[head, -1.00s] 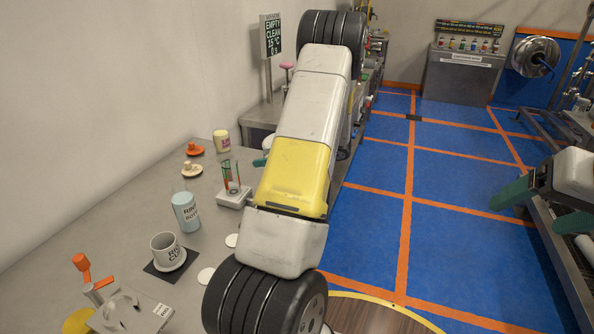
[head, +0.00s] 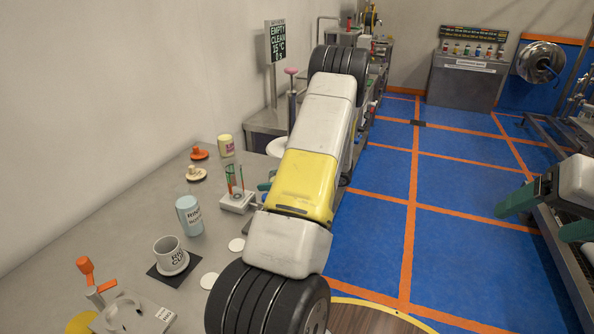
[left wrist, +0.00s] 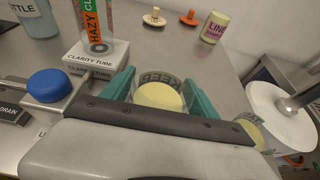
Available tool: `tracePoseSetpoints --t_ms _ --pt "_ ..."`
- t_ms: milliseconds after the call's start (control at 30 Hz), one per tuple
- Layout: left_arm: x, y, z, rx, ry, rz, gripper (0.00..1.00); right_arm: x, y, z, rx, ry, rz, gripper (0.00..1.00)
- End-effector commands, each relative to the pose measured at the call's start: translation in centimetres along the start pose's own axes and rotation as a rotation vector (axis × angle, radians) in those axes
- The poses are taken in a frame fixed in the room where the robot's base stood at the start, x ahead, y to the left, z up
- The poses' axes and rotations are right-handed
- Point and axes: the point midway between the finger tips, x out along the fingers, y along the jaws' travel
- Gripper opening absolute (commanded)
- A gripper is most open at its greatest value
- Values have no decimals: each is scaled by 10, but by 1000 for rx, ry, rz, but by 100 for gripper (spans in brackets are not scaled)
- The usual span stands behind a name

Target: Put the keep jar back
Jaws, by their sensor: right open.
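The keep jar (left wrist: 160,95), clear with pale yellow contents and a dark-lettered band, is between the two teal fingers of my left gripper (left wrist: 160,92) in the left wrist view. The fingers appear to press on both its sides. In the head view the left gripper (head: 265,186) is mostly hidden behind my arm, with only a bit of teal showing, and the jar is hidden there. I cannot tell if the jar touches the counter. My right gripper (head: 532,218) is open and empty at the right edge, its teal fingers apart.
A clarity tube stand (head: 237,201), a blue bottle (head: 188,215), a cup (head: 170,252), orange and cream stoppers and a yellow-labelled jar (head: 226,145) stand on the counter. A second banded jar (left wrist: 252,130) and a white round plate (left wrist: 280,118) are right of the left gripper.

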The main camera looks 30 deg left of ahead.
Motion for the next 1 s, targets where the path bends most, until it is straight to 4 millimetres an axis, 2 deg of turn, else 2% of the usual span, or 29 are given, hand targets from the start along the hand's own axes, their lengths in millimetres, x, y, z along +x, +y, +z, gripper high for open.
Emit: tracePoseSetpoints --t_ms 367,433,567,800,1000 --pt "-1 0 2 -1 0 0 77 0 0 0 0 0 0 79" --pt "-6 0 3 -1 0 -1 77 0 0 0 0 0 0 79" --pt "-26 -1 3 0 0 -4 77 0 0 0 0 0 0 79" --pt "-79 -1 3 -1 0 -4 77 0 0 0 0 0 0 79" --pt "-110 0 3 0 0 -2 77 0 0 0 0 0 0 79"
